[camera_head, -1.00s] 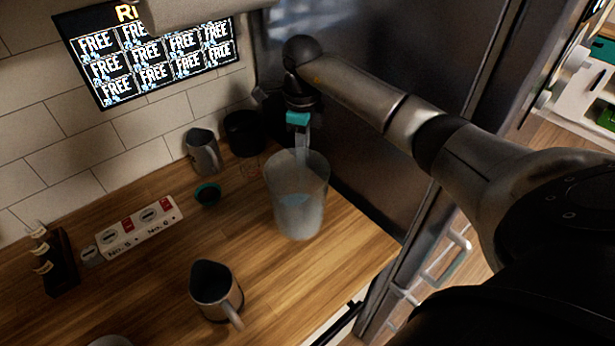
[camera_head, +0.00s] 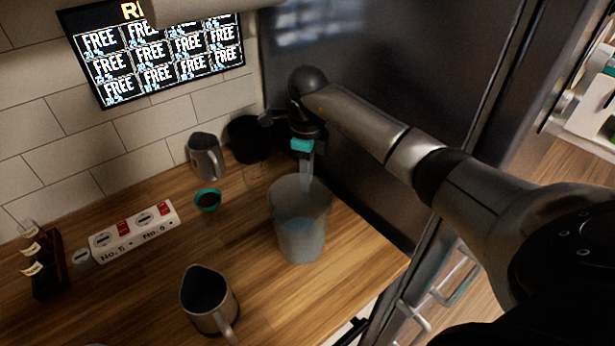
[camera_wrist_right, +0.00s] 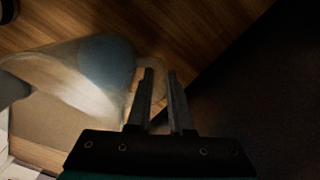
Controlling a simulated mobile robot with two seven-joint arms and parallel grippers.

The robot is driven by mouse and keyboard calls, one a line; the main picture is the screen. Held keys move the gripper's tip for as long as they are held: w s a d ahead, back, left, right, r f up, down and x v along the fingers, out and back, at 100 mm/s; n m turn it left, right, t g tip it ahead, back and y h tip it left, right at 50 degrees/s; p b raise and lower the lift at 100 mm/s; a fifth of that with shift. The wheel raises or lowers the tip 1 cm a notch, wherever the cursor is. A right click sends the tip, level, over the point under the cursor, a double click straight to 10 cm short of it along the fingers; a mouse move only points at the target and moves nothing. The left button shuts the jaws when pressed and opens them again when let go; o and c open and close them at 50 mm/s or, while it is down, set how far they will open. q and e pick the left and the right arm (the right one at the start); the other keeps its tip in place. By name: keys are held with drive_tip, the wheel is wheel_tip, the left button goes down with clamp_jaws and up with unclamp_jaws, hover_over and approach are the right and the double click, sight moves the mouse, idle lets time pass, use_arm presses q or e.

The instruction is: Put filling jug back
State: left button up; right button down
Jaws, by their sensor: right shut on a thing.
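The filling jug, a tall translucent jug (camera_head: 300,222) with some bluish liquid low inside, stands upright at the right end of the wooden counter in the head view. I cannot tell whether its base touches the wood. My right gripper (camera_head: 307,172) is shut on the jug's handle on its far side. In the right wrist view, my right gripper's two fingers (camera_wrist_right: 160,98) are close together beside the blurred jug (camera_wrist_right: 85,80). The handle between them is hard to make out. My left gripper is not in view.
A metal pitcher (camera_head: 207,302) stands at the counter's front. Another pitcher (camera_head: 205,157) and a black container (camera_head: 246,138) stand by the wall. A small teal-rimmed cup (camera_head: 208,201), a labelled strip (camera_head: 135,232) and a bottle rack (camera_head: 42,265) lie left. A dark fridge-like panel (camera_head: 400,75) borders the right.

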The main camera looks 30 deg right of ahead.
drive_tip(key=shift+f, duration=0.15)
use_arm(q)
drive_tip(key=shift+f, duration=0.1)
use_arm(e)
drive_tip(key=c, duration=0.8)
unclamp_jaws()
